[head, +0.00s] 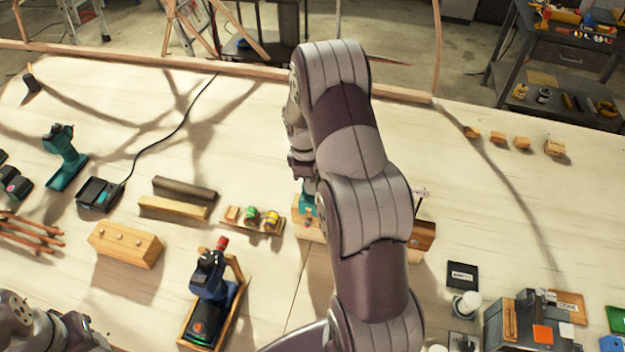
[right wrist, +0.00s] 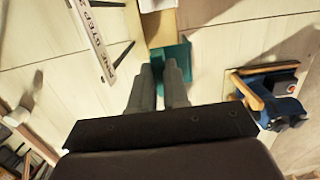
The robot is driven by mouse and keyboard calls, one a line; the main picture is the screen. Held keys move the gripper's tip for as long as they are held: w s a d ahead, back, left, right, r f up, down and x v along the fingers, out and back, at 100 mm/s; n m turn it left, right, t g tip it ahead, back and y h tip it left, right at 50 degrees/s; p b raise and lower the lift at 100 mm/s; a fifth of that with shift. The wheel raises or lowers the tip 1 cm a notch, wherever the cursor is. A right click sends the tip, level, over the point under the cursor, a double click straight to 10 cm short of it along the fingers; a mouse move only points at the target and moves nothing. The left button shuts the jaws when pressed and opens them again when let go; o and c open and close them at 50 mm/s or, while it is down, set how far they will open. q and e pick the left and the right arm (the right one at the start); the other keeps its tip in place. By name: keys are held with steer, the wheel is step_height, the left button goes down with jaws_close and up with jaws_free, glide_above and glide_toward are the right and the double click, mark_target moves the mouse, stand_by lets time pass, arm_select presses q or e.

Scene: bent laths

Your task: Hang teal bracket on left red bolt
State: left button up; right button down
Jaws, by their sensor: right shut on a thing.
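The teal bracket (head: 307,203) shows as a small patch just below my right gripper (head: 303,182), against a wooden block (head: 308,227). In the right wrist view the teal bracket (right wrist: 184,57) lies at the fingertips of my right gripper (right wrist: 165,68), which is shut on it. Most of the bracket is hidden by the arm and fingers. I cannot make out the left red bolt, or whether the bracket touches it. Part of my left arm shows at the lower left, but its gripper does not.
A blue tool with a red tip (head: 208,285) stands in a wooden frame left of my right arm. The back of the table is mostly clear.

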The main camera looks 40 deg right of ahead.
steer(key=shift+f+b, duration=0.35)
steer(key=shift+f, duration=0.3)
steer(key=shift+f, duration=0.15)
stand_by(0.4)
steer(key=shift+f+b, duration=0.75)
steer(key=shift+f, duration=0.6)
stand_by(0.4)
steer(key=c, duration=1)
jaws_free()
steer(key=shift+c, duration=0.2)
steer(key=shift+r, duration=0.1)
